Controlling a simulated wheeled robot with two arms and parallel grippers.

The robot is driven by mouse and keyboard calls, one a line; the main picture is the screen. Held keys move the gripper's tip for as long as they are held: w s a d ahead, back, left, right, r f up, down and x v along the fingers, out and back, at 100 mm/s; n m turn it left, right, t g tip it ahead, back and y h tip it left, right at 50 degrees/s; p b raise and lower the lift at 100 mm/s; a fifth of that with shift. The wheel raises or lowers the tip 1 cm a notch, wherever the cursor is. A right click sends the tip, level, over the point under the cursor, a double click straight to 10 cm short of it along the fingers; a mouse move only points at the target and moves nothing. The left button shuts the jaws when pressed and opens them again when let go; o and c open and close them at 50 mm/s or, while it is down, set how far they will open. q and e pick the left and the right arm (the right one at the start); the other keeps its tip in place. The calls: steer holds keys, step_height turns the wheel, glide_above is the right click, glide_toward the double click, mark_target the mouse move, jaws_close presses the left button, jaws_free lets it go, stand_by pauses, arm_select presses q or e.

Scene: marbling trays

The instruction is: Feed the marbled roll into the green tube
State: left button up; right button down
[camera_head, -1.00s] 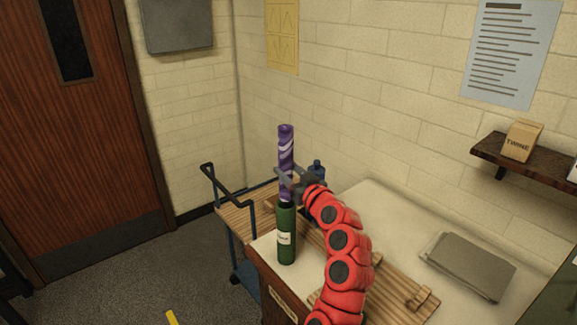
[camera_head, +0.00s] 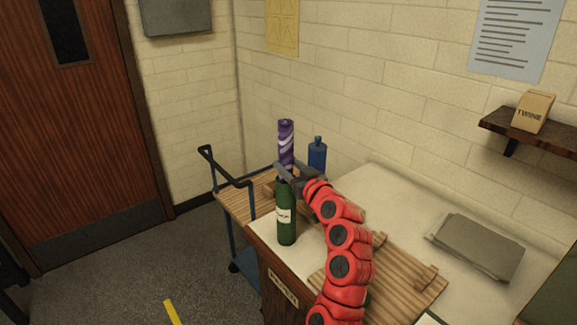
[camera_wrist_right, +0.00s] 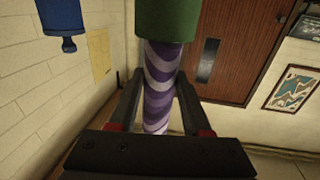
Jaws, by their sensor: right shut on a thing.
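The marbled roll (camera_head: 286,142) is purple with pale swirls and stands upright. Its lower end is inside the mouth of the green tube (camera_head: 287,228), which stands upright near the left corner of the table and has a white label. My right gripper (camera_head: 284,174) is shut on the roll just above the tube's rim. The right wrist view shows the roll (camera_wrist_right: 158,75) between the fingers, running into the green tube (camera_wrist_right: 167,18); the tube hides how deep it reaches. My left gripper is out of view.
A blue bottle (camera_head: 317,157) stands behind the gripper, on the right. A wooden rack (camera_head: 400,265) and a grey slab (camera_head: 478,247) lie on the pale tabletop (camera_head: 380,195). A trolley (camera_head: 232,205) stands at the left. A shelf holds a twine box (camera_head: 534,112).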

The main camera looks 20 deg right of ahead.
steer(key=shift+c, duration=1.4)
jaws_free()
steer(key=s+d+p, duration=0.3)
steer(key=s+p, duration=0.2)
steer(key=s, duration=1.2)
steer(key=shift+d+p, duration=0.15)
steer(key=shift+p, duration=0.2)
